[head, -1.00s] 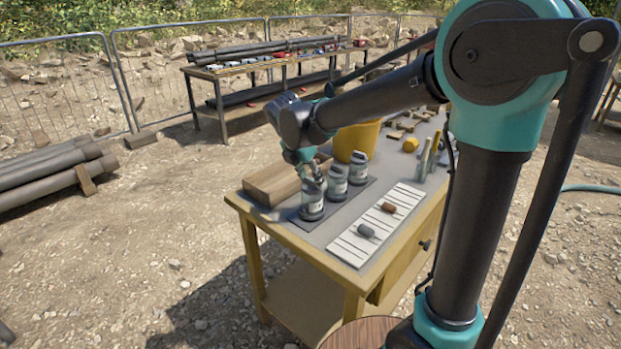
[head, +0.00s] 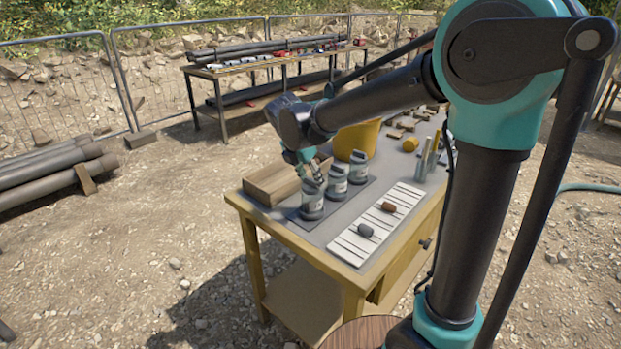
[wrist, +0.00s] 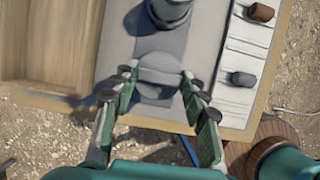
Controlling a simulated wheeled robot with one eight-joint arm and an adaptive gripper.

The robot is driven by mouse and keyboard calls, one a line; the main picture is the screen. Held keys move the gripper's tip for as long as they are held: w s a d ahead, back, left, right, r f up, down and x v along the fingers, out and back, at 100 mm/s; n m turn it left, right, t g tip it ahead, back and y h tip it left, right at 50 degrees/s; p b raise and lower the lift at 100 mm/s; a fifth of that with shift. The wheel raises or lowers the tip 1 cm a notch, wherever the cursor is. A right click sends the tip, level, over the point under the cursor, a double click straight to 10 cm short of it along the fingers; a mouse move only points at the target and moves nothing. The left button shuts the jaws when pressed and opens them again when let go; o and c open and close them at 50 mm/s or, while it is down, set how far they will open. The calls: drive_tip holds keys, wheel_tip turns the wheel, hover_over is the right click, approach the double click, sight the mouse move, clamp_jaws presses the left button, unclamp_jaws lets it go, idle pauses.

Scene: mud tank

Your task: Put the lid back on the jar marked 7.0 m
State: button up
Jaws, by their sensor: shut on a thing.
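Three grey jars with pale labels stand in a row on a dark mat on the workbench: the front jar (head: 312,203), the middle jar (head: 336,184) and the back jar (head: 358,169). Their markings are too small to read. My gripper (head: 312,178) is right at the top of the front jar. In the wrist view my gripper (wrist: 160,86) has its fingers on both sides of a round grey lid (wrist: 159,72) and is shut on it. Whether the lid touches the jar rim I cannot tell. Another jar (wrist: 170,12) shows at the top of the wrist view.
A wooden tray (head: 272,186) lies left of the jars and a yellow bucket (head: 357,138) behind them. A white striped board (head: 350,246) with a grey and a brown plug lies to the right. Upright yellow-handled tools (head: 428,160) stand farther back.

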drive_tip(key=o, duration=1)
drive_tip(key=o, duration=0.5)
drive_tip(key=shift+r, duration=3.55)
drive_tip(key=shift+c, duration=0.6)
